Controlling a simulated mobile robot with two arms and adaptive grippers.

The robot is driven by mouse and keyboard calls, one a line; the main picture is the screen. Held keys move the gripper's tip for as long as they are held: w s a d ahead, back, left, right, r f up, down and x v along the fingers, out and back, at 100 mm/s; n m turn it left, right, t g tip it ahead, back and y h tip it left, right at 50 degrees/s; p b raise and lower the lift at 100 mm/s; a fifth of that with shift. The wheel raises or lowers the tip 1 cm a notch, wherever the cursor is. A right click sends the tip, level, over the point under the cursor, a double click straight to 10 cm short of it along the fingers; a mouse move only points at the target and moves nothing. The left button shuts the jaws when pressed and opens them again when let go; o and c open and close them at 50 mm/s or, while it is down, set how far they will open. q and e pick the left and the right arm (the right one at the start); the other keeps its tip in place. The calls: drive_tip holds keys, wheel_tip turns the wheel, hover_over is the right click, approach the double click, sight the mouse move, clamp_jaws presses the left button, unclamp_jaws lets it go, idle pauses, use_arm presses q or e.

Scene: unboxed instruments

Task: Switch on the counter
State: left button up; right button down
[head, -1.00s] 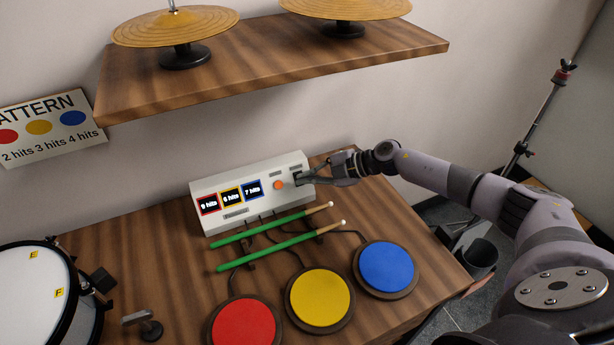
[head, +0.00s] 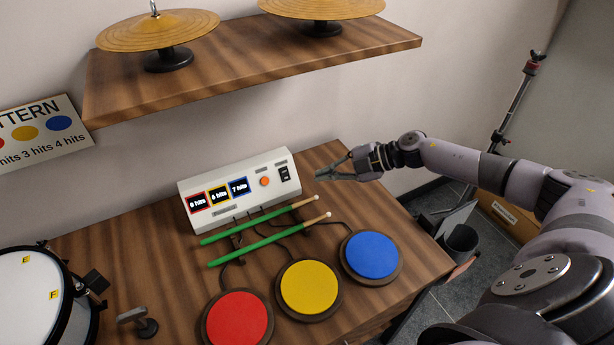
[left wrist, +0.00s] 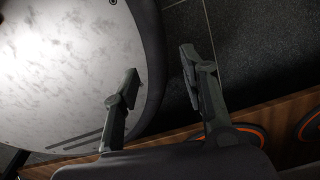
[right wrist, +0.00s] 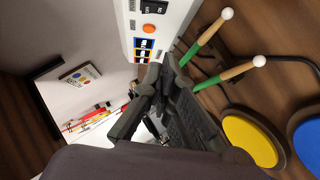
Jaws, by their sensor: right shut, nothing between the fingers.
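The counter (head: 238,190) is a pale box at the back of the wooden table, with three lit displays framed in red, yellow and blue, reading hits. An orange button (head: 264,181) and a black rocker switch (head: 284,173) sit on its right part. The switch (right wrist: 153,5), partly cut off, and the orange button (right wrist: 149,28) also show in the right wrist view. My right gripper (head: 318,175) is shut and empty, just right of the counter, apart from the switch. My left gripper (left wrist: 155,75) is open and empty in the left wrist view, near a drum's edge.
Two green drumsticks (head: 262,243) lie before the counter. Red (head: 238,318), yellow (head: 309,287) and blue (head: 372,254) pads stand in front. A drum (head: 30,295) is at left. A shelf (head: 250,62) with cymbals hangs above. The table's right edge is clear.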

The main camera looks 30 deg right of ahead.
use_arm(q)
drive_tip(key=shift+w+d+f, duration=0.15)
drive_tip(key=shift+w+d, duration=0.1)
drive_tip(key=shift+w, duration=0.25)
use_arm(e)
drive_tip(key=v, duration=0.2)
drive_tip(key=shift+s+r, duration=0.2)
drive_tip(key=shift+s, duration=0.25)
use_arm(q)
drive_tip(key=shift+a, duration=0.1)
drive_tip(key=shift+s, duration=0.1)
use_arm(e)
drive_tip(key=shift+f, duration=0.1)
